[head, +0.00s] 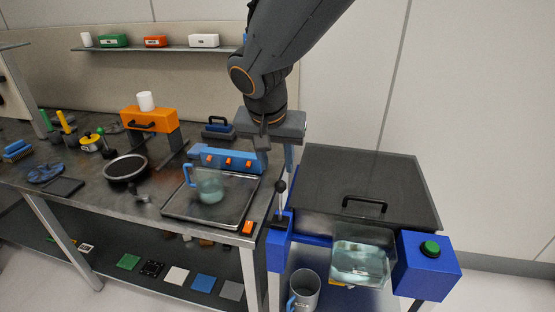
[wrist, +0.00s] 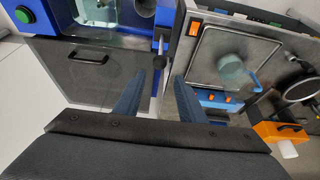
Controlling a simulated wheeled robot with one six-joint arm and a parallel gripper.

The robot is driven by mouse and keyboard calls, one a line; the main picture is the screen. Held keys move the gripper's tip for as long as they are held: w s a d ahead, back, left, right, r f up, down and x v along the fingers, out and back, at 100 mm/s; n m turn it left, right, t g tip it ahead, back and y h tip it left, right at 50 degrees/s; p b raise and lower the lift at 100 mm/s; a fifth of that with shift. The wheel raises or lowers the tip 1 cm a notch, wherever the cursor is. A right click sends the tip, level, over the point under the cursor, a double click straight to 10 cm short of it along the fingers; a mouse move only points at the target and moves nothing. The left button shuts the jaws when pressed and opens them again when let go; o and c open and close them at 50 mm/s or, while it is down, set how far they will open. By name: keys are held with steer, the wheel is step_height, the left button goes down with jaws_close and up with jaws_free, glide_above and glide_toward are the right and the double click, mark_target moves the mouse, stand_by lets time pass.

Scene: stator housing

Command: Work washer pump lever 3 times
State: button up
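The washer pump lever (head: 280,200) is a thin upright rod with a dark ball knob (head: 281,186). It stands at the left front corner of the washer (head: 375,190), beside the bench. My gripper (head: 276,168) points down just above the knob, with its two blue-grey fingers apart. In the wrist view my gripper (wrist: 159,82) shows a clear gap between the fingers, and the lever (wrist: 160,60) lies in line with that gap, beyond the tips. I see no contact with the lever. The washer has a dark lid with a black handle.
A blue box with a green button (head: 430,249) and a clear basin (head: 360,262) are at the washer's front. A mug (head: 304,290) stands low, below the lever. On the bench (head: 90,205), a tray (head: 180,208) holds a glass jug (head: 209,186), near a blue unit with orange switches (head: 228,160).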

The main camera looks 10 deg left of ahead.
mark_target(281, 182)
steer(key=shift+b+x, duration=2.55)
steer(key=shift+x, duration=1.65)
